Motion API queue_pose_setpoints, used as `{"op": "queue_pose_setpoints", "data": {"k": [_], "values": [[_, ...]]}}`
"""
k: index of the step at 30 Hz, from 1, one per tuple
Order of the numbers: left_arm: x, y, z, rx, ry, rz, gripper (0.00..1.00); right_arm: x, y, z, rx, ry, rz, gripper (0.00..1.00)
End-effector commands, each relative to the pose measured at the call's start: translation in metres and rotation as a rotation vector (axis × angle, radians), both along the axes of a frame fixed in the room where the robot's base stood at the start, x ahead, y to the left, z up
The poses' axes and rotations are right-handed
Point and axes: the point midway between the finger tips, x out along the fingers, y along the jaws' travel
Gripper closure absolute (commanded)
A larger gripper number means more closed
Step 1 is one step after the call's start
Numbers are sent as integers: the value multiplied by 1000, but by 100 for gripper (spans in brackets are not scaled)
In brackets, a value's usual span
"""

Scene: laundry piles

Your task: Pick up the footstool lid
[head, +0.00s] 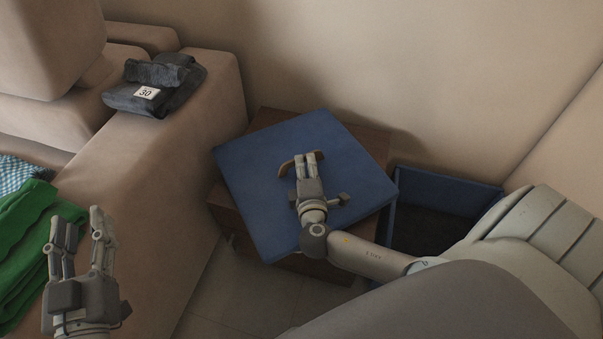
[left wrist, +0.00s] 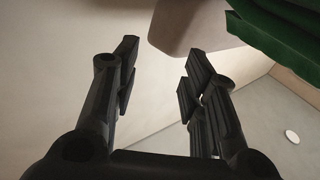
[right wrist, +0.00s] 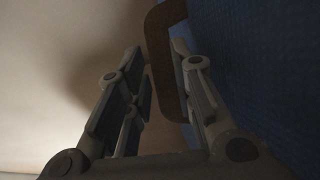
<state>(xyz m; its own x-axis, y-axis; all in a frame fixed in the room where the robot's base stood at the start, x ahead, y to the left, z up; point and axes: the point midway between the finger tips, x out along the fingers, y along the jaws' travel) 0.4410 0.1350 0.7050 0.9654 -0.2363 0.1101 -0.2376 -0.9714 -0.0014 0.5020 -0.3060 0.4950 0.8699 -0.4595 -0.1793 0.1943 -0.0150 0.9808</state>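The footstool lid (head: 343,172) is a flat blue square panel with a curved brown handle (head: 287,167). In the head view it is over a brown wooden side table (head: 226,211), turned at an angle to it. I cannot tell whether it touches the tabletop. My right gripper (head: 306,162) is at the handle, its fingers close together on either side of it. The right wrist view shows the handle (right wrist: 163,50) between the fingers, beside the blue lid surface (right wrist: 255,60). My left gripper (head: 81,222) is open and empty, fingers up.
The open blue footstool box (head: 447,187) stands right of the table by the wall. A beige sofa (head: 190,150) is at the left, with dark folded clothing (head: 150,105) marked 30 on its arm. Green cloth (head: 30,235) lies on the seat. Some tiled floor (head: 225,290) is clear in front.

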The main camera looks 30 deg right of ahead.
Motion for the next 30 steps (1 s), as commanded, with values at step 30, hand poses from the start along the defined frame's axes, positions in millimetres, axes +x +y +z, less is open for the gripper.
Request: {"op": "queue_pose_setpoints", "data": {"k": [30], "values": [[-13, -5, 54, -80, -297, -18, 60, 34, -18, -9, 0, 2, 0, 100]]}}
